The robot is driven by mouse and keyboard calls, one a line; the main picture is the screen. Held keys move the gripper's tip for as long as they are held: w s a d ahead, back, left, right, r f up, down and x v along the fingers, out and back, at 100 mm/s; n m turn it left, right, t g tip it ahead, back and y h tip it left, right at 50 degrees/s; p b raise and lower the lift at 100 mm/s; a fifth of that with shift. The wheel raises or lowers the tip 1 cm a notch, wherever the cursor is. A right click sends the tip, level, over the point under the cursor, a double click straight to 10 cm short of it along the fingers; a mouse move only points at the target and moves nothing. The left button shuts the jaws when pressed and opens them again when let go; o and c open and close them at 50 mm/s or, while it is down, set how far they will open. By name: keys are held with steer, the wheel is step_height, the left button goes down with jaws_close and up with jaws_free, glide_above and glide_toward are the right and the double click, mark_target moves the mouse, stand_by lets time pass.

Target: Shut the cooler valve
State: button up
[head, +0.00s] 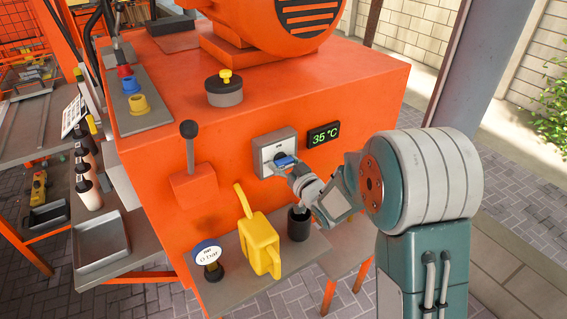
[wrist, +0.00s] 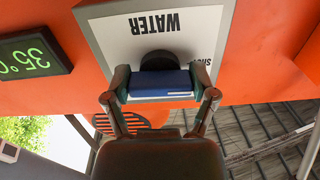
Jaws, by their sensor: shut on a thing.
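The cooler valve has a blue handle (head: 286,161) on a pale square plate (head: 266,152) on the front of the orange machine. In the wrist view, the plate (wrist: 108,38) reads WATER upside down, and other lettering is partly covered. The blue handle (wrist: 160,80) lies level across the picture there, in front of a dark round hub. My gripper (head: 293,168) reaches it from the right. In the wrist view, my gripper (wrist: 161,88) has a finger at each end of the handle and is shut on it.
A green display (head: 324,136) reading 35 °C sits right of the plate. A red box with a black lever (head: 190,150) is to the left. A yellow can (head: 261,244) and a dark cup (head: 298,224) stand on the shelf below my gripper. A grey post rises behind my arm.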

steer(key=shift+n, duration=0.4)
steer(key=o, duration=1)
steer(key=shift+o, duration=0.2)
steer(key=v, duration=1.1)
steer(key=shift+s+d, duration=0.25)
steer(key=shift+s, duration=0.05)
